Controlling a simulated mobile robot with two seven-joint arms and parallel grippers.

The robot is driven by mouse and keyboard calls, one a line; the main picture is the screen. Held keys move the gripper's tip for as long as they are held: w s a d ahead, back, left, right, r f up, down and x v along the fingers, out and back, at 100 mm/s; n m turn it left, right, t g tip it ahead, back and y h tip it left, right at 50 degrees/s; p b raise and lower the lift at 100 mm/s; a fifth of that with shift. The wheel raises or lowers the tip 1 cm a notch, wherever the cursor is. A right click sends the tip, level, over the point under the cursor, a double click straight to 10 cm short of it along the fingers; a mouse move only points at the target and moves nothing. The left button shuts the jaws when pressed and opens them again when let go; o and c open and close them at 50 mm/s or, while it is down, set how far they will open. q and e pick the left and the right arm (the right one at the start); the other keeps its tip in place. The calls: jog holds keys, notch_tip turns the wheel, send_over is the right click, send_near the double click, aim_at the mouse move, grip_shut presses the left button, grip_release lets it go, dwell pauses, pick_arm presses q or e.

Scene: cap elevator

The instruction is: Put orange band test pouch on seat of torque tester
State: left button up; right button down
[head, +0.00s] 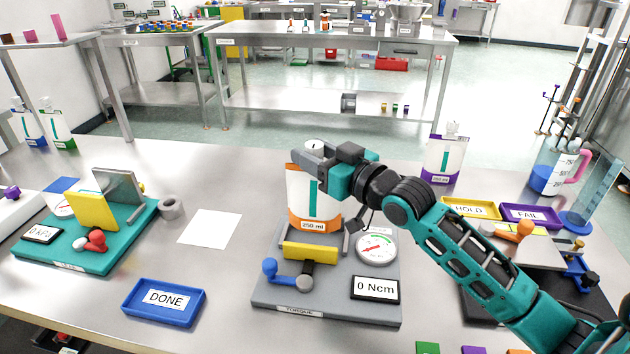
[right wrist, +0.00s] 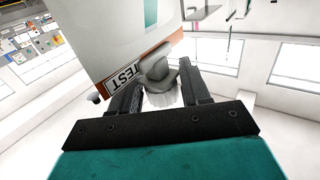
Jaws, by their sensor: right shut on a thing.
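The orange band test pouch (head: 307,192) is white with a teal stripe, an orange lower band and a "250 ml" label. My right gripper (head: 318,158) is shut on its spout at the top, and the pouch hangs upright. The right wrist view shows the fingers (right wrist: 160,88) on either side of the grey spout, beside the pouch's TEST label (right wrist: 126,77). The grey torque tester (head: 330,306) has a yellow jaw (head: 310,252), a blue-knobbed lever, a dial and a "0 Ncm" display. The pouch's bottom is just behind the jaw; whether it touches the seat I cannot tell.
A teal tester (head: 85,245) stands left, with a blue DONE tray (head: 165,302) and white sheet (head: 210,229) between. Another pouch (head: 444,160), yellow HOLD tray (head: 467,209) and purple FAIL tray (head: 531,215) are right, behind my forearm.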

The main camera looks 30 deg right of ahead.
jog(key=shift+f+b, duration=0.35)
jog(key=shift+f, duration=2.15)
jog(key=shift+f, duration=0.15)
jog(key=c, duration=0.5)
grip_release()
jog(key=v, duration=1.2)
